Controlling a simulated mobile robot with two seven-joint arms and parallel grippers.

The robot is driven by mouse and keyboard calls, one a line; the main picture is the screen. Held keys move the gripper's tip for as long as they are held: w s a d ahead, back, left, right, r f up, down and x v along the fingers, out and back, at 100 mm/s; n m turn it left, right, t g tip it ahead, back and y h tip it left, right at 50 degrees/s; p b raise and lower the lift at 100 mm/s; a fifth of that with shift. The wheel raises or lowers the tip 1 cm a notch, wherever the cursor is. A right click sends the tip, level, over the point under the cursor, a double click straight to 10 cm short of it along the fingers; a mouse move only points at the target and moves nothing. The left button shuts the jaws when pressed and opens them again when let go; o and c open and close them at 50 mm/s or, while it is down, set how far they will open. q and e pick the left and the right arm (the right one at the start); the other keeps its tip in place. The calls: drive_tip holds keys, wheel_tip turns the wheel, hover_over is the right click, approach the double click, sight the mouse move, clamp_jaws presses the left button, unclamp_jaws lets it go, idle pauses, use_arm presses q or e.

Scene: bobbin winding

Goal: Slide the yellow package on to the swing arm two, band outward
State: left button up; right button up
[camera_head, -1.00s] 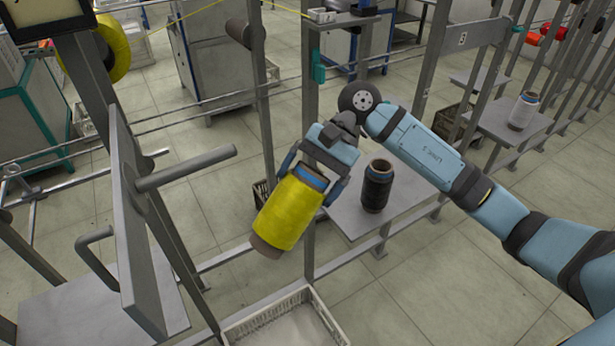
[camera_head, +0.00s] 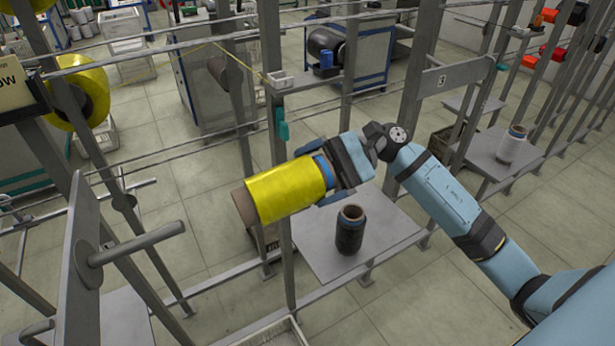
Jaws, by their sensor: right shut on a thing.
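My right gripper (camera_head: 338,176) is shut on the yellow package (camera_head: 285,192) at its blue band end. The package lies nearly level in the air, its bare brown tube end (camera_head: 243,206) pointing left and its blue band (camera_head: 324,172) toward the gripper. A grey swing arm with a round peg (camera_head: 135,245) stands at the left, its peg pointing right toward the package. I cannot read a number on this arm. My left gripper is not in view.
A black package (camera_head: 350,230) stands upright on a grey shelf (camera_head: 385,245) below my right gripper. A thin upright post (camera_head: 284,255) is close behind the yellow package. A white package (camera_head: 511,146) stands on a shelf at right. A yellow package (camera_head: 78,92) hangs at upper left.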

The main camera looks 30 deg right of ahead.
drive_tip(key=shift+d+r, duration=0.2)
drive_tip(key=shift+r, duration=0.1)
drive_tip(key=shift+a+p, duration=0.2)
drive_tip(key=shift+p, duration=0.25)
drive_tip(key=p, duration=0.5)
approach(251, 201)
drive_tip(key=a, duration=0.1)
drive_tip(key=w+a+f, duration=0.2)
drive_tip(key=shift+w+a, duration=0.1)
drive_tip(key=shift+a, duration=0.25)
drive_tip(key=shift+d+f+b, duration=0.15)
drive_tip(key=shift+f+b, duration=0.05)
drive_tip(key=shift+b, duration=0.2)
drive_tip(key=shift+a+f+b, duration=0.15)
drive_tip(key=shift+a+b, duration=0.1)
drive_tip(key=shift+b, duration=0.05)
drive_tip(key=shift+w+a+f+b, duration=0.1)
drive_tip(key=shift+a+f+b, duration=0.1)
drive_tip(key=shift+a+b, duration=1.2)
drive_tip(key=shift+a, duration=1.3)
